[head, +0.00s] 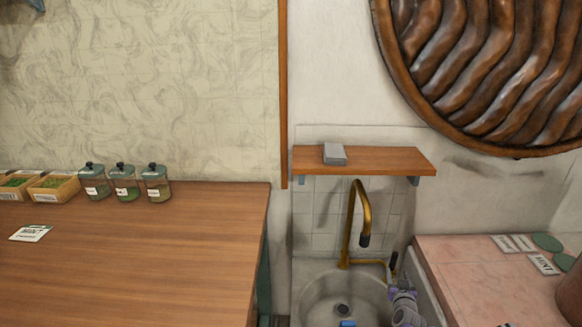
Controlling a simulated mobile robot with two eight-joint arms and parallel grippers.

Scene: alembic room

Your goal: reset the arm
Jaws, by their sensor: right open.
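My right gripper (404,301) shows at the bottom edge, a small grey and purple shape in front of the right side of the sink (318,297). It is open, and I see nothing held in it. Most of the arm behind it is out of the picture. My left gripper is not in view.
A brass tap (361,215) rises over the sink, and a blue item (348,323) shows at the bottom edge. A wooden shelf (390,160) holds a grey block (334,153). A wooden table (150,250) with jars (124,184) stands left, a pink counter (470,275) right.

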